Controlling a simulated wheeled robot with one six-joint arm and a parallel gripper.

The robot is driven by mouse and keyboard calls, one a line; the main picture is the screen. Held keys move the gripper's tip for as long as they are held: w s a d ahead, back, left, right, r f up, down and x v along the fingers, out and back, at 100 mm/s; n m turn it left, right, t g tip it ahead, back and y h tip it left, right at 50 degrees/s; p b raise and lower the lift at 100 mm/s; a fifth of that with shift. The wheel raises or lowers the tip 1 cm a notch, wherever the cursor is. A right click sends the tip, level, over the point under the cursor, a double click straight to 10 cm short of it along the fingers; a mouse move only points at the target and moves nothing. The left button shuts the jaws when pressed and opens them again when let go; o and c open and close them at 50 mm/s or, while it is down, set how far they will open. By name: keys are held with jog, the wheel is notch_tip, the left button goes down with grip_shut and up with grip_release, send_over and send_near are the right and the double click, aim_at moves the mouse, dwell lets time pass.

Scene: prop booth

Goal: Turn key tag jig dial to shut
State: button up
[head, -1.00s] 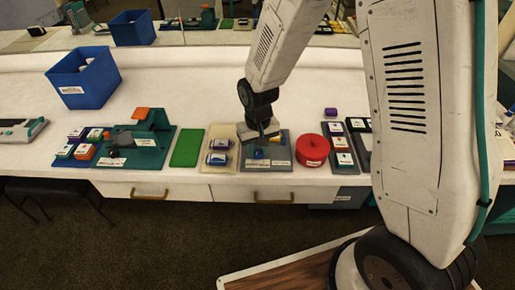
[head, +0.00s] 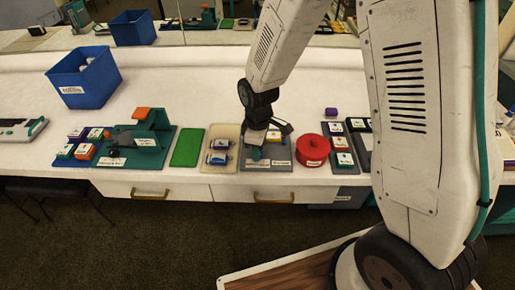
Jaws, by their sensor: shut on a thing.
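A grey jig plate (head: 283,166) with small white labels lies near the front edge of the counter, and the labels are too small to read. My gripper (head: 257,149) points down over its left half and is shut on a small teal part that looks like the dial (head: 256,154). The gripper hides most of the dial, so its setting cannot be made out.
A red round container (head: 312,150) stands close on the right. A beige tray (head: 222,139) with small items and a green mat (head: 187,148) lie to the left. A teal fixture (head: 152,138) and blue bin (head: 84,77) stand farther left. The counter behind is clear.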

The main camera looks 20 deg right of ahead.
jog(key=shift+n, duration=1.7)
jog(key=o, duration=1)
jog(key=shift+c, duration=0.2)
jog(key=shift+r, duration=0.1)
notch_tip(320, 180, up, 8)
jog(key=shift+f, duration=0.2)
